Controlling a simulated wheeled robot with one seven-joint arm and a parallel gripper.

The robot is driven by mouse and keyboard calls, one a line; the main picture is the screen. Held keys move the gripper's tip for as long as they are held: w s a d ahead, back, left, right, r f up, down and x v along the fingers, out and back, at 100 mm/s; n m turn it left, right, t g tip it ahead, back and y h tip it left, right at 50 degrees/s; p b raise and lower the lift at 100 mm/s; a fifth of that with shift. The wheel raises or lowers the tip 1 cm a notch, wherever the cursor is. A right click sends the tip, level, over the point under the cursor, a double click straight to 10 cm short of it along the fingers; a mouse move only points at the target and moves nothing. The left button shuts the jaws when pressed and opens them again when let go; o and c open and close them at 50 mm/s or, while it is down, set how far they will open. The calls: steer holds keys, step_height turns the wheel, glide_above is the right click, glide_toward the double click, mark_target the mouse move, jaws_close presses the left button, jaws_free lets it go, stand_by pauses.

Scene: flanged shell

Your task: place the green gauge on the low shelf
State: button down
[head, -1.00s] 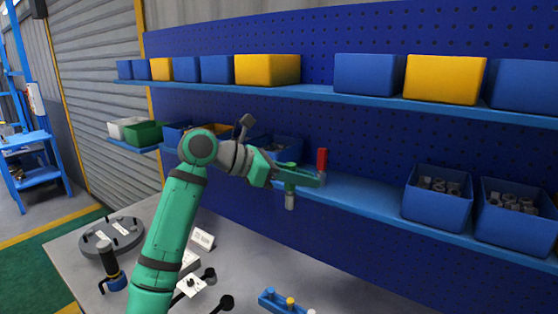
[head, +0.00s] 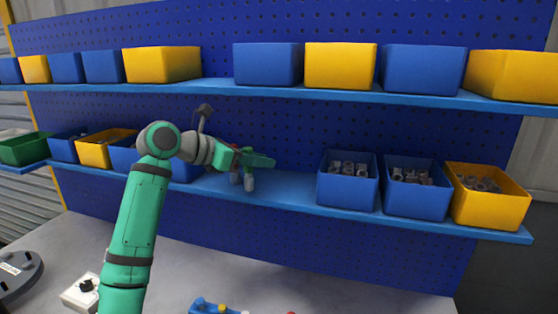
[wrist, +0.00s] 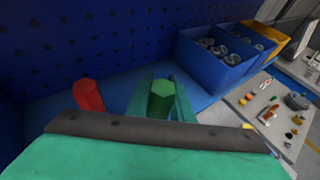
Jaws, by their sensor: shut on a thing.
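The green gauge (head: 249,182) has a green six-sided handle and a grey lower end. My gripper (head: 256,160) is shut on its handle; the wrist view shows the handle (wrist: 161,98) between the two fingers. The gauge is upright over the low shelf (head: 290,195), its grey end close to the shelf's surface. I cannot tell whether it touches. The red gauge (wrist: 88,95) stands on the shelf just left of my gripper; in the head view it is partly hidden behind my gripper.
Blue bins (head: 347,182) and a yellow bin (head: 488,205) with grey parts stand right of the gripper on the shelf. More bins are to the left, behind my arm. An upper shelf (head: 215,88) with bins runs above. Bare shelf lies between the gripper and the right-hand bins.

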steer(key=shift+w+d, duration=0.45)
steer(key=shift+d, duration=0.2)
steer(key=shift+w+d, duration=0.45)
steer(key=shift+d, duration=0.15)
steer(key=w+d, duration=0.2)
steer(key=d, duration=0.1)
steer(key=shift+f, duration=0.6)
steer(key=shift+a+f, duration=0.15)
steer(key=shift+f, duration=0.15)
steer(key=c, duration=1.6)
jaws_free()
steer(key=shift+o, duration=0.2)
